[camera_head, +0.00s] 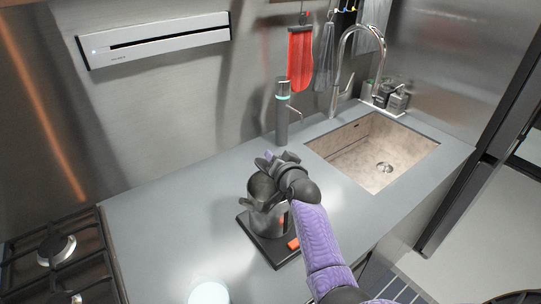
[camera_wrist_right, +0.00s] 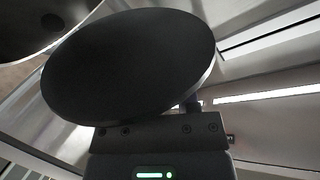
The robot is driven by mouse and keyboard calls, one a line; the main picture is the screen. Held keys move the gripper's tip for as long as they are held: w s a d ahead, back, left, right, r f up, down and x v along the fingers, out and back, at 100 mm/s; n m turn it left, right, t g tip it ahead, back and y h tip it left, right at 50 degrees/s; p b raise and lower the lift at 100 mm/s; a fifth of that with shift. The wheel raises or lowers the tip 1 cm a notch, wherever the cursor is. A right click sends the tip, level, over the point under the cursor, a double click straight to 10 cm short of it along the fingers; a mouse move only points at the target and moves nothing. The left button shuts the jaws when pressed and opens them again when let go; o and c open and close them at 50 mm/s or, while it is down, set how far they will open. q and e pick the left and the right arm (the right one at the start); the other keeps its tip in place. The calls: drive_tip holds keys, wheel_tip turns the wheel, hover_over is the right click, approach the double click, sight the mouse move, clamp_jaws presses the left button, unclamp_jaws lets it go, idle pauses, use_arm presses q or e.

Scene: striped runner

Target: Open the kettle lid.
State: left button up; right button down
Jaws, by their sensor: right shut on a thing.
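The kettle (camera_head: 262,188) stands on its black base (camera_head: 262,248) on the grey counter. It is metallic, with a dark round area showing at its top. My right gripper (camera_head: 274,160) reaches in from the lower right and is over the kettle's upper right side. In the right wrist view a flat black disc, the kettle lid (camera_wrist_right: 130,65), is close to the camera and tilted. My right gripper is shut on it. The fingertips are hidden behind the disc. A dark round shape with a pale rim shows in that view's upper left corner. My left gripper is not in view.
A sink (camera_head: 370,150) with a tall faucet (camera_head: 346,60) is at the right. A grey cylinder (camera_head: 283,112) stands behind the kettle. A gas stove (camera_head: 55,255) is at the lower left. The counter (camera_head: 170,215) left of the kettle is clear.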

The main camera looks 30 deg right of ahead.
drive_tip(key=shift+w+d+r+m+g+y+p, duration=0.1)
drive_tip(key=shift+d+r+m+g+y+p, duration=0.3)
drive_tip(key=shift+d+m, duration=0.35)
drive_tip(key=shift+w+d+r+m+y, duration=0.1)
drive_tip(key=shift+d+r+m+y, duration=0.1)
drive_tip(key=shift+d+m, duration=0.3)
drive_tip(key=shift+d+r+m+y, duration=0.1)
drive_tip(key=shift+d+m+y, duration=0.1)
drive_tip(key=shift+d+m, duration=0.25)
drive_tip(key=shift+w+d+f+m+g+y+b, duration=0.15)
drive_tip(key=shift+d+m+g+y+b, duration=0.15)
drive_tip(key=shift+d+m+y+b, duration=0.5)
drive_tip(key=shift+w+d+f+m+y+b, duration=0.15)
drive_tip(key=shift+d+m+y+b, duration=0.35)
drive_tip(key=shift+d+m+b, duration=0.75)
drive_tip(key=shift+d+g+p, duration=0.25)
drive_tip(key=shift+g+p, duration=0.05)
drive_tip(key=shift+c, duration=1.6)
unclamp_jaws()
